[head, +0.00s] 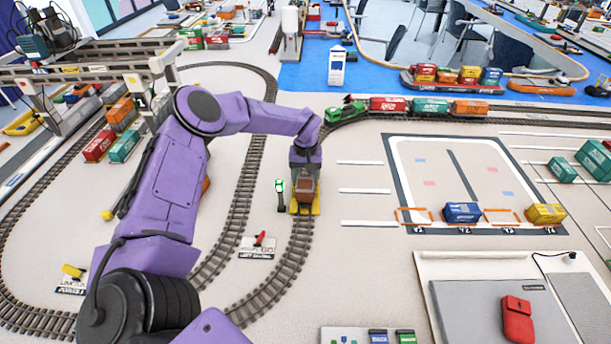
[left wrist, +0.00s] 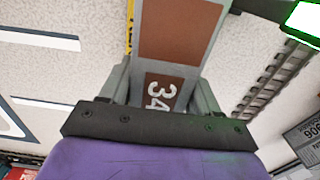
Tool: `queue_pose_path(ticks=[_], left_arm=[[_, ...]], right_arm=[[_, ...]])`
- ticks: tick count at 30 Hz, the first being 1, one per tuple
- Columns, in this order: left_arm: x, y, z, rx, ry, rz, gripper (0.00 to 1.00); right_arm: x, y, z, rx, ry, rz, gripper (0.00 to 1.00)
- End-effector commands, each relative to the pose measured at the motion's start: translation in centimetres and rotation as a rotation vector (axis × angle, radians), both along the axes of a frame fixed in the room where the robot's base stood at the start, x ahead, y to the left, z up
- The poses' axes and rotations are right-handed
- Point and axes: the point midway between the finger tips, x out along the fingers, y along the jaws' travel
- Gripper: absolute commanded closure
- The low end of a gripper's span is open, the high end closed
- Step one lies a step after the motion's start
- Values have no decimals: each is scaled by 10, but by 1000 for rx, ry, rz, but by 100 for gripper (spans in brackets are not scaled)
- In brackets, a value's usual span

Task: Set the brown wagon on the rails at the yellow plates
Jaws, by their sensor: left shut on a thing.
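The brown wagon (head: 306,189) is at the yellow plates (head: 315,206), over the rails (head: 297,238). My left gripper (head: 306,172) points down above it and is shut on it. In the left wrist view the brown wagon (left wrist: 180,32) shows a grey band and the number 34 between the two grey fingers of my left gripper (left wrist: 158,85). A strip of yellow plate (left wrist: 129,30) shows beside it. I cannot tell whether the wheels touch the rails. My right gripper is not in view.
A green signal (head: 280,187) stands just left of the rails. A green locomotive (head: 345,110) with several coloured wagons is on the track behind. A marked yard with a blue container (head: 462,212) lies to the right. A small red lever (head: 260,238) is nearer, left of the rails.

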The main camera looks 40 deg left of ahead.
Motion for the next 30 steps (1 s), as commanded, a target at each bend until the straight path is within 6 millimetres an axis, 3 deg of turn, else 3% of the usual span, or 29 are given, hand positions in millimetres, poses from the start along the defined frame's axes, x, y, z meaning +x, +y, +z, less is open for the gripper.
queue_pose_path(ticks=[5, 6, 8, 16, 20, 30], left_arm=[[0, 0, -5, 0, 0, 0, 77], [0, 0, -4, 0, 0, 0, 32], [0, 0, -3, -1, 1, 0, 13], [0, 0, -3, -1, 1, 0, 13], [0, 0, 7, -1, -1, 0, 13], [0, 0, 91, -1, -3, 1, 13]], right_arm=[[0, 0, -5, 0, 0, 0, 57], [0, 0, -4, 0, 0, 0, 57], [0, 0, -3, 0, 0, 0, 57], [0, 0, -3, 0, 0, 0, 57], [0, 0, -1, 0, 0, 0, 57], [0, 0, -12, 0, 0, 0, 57]])
